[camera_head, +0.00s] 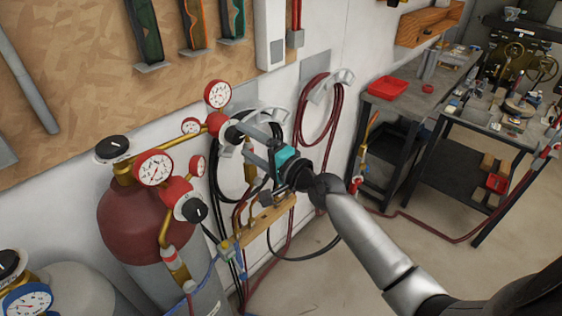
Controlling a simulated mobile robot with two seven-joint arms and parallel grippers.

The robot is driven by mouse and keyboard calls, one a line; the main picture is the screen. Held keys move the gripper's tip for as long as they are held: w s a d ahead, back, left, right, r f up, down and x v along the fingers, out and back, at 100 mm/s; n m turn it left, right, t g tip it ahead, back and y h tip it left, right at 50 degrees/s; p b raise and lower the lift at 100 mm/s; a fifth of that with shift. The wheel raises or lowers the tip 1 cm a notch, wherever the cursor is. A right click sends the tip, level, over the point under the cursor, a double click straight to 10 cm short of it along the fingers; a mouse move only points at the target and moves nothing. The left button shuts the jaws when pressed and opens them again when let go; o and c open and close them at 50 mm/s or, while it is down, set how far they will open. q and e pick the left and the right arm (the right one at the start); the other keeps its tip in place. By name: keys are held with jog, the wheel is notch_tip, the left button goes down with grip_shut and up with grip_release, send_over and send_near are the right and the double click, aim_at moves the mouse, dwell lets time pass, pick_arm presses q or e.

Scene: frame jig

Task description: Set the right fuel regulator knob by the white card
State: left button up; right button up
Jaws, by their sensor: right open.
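The red fuel cylinder (140,222) stands at the left with a brass manifold and two red regulators on top. The left regulator (176,190) has a black knob (193,211) facing toward me. The right regulator (216,122) has its dark knob (233,134) facing right. My right gripper (243,138) is open, with its grey fingers at the right knob; one finger is above and one below. The fingers partly hide the knob, and I cannot tell whether they touch it. I cannot make out a white card. My left gripper is not in view.
Round gauges (154,168) stand close around the regulators. Red hose coils (320,108) hang on the wall. A workbench (420,98) with a red tray (388,88) stands at the back right. Floor between is clear.

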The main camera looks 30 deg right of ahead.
jog(key=b+v, duration=0.2)
jog(key=v, duration=1)
jog(key=s+d+f+n+g+h+b, duration=0.1)
jog(key=s+f+n+g+h+b, duration=0.15)
jog(key=f, duration=1.15)
jog(key=s+d+f+n+g+h+b, duration=0.1)
jog(key=s+d+f+g+b, duration=0.15)
jog(key=f, duration=1.25)
jog(key=s+d+f+n+g+h+b, duration=0.15)
jog(key=s+f+b, duration=0.25)
jog(key=f, duration=1)
jog(key=s+a+f+n+g+b, duration=0.3)
jog(key=s+a+f+n+g, duration=0.1)
jog(key=s+f, duration=0.9)
jog(key=s+a+f+n+g+h+b, duration=0.1)
jog(key=s+a+f+n+g+b, duration=0.3)
jog(key=s+f, duration=1)
jog(key=s+a+n+g, duration=0.1)
jog(key=s+n, duration=0.1)
jog(key=s, duration=0.1)
jog(key=shift+a+n, duration=0.15)
jog(key=shift+n, duration=0.25)
